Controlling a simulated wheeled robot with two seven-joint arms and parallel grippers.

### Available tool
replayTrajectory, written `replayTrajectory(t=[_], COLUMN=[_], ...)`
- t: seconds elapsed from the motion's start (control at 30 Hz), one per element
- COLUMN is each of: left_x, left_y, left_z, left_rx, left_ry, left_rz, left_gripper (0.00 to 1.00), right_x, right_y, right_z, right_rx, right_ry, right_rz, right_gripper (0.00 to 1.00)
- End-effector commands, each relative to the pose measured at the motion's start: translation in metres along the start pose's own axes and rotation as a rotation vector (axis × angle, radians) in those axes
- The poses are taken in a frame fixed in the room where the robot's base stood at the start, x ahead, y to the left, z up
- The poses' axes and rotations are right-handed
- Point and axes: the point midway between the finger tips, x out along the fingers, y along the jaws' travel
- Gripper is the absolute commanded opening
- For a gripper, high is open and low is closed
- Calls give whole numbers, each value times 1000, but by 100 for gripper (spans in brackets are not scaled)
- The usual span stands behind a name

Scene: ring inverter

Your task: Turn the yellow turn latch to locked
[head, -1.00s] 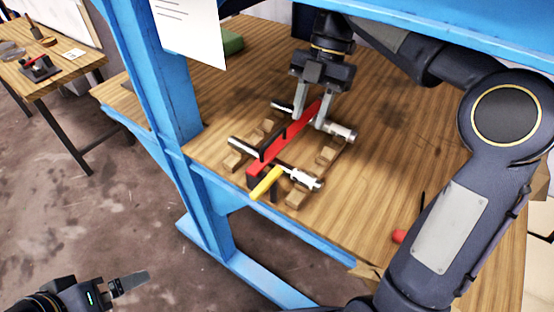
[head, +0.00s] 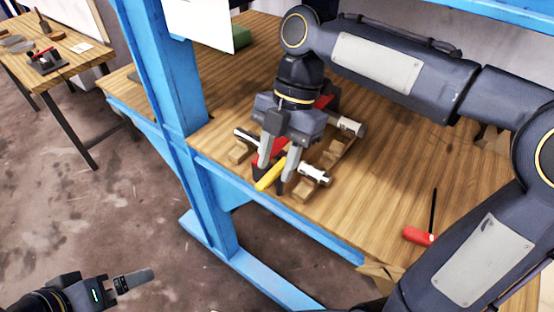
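The yellow turn latch (head: 269,177) is at the near end of the red bar (head: 325,102) of a fixture on the wooden table. My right gripper (head: 272,178) points down over this near end, with its fingers apart on either side of the yellow latch. I cannot tell whether either finger touches it. The gripper's body hides most of the red bar and part of the latch. My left gripper (head: 132,281) is low at the left, away from the table; its finger gap is not clear.
Wooden blocks (head: 302,188) and silver rollers (head: 315,174) flank the fixture. A blue post (head: 175,100) stands left of it. A red-handled tool (head: 418,236) lies to the right on the table (head: 350,215). A second table (head: 60,70) stands far left.

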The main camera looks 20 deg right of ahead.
Motion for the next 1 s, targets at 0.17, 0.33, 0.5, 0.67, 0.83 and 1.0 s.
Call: replayTrajectory(t=[0.17,0.33,0.5,0.67,0.83,1.0], left_x=[0,0,0,0,0,0], left_y=[0,0,0,0,0,0], left_z=[0,0,0,0,0,0], left_rx=[0,0,0,0,0,0], left_ry=[0,0,0,0,0,0], left_rz=[0,0,0,0,0,0], left_gripper=[100,100,100,100,100,100], right_x=[1,1,1,1,0,0], right_y=[0,0,0,0,0,1], right_z=[0,0,0,0,0,0], right_rx=[0,0,0,0,18,77], right_ry=[0,0,0,0,0,-1], right_rz=[0,0,0,0,7,33], right_gripper=[36,26,4,0,0,0])
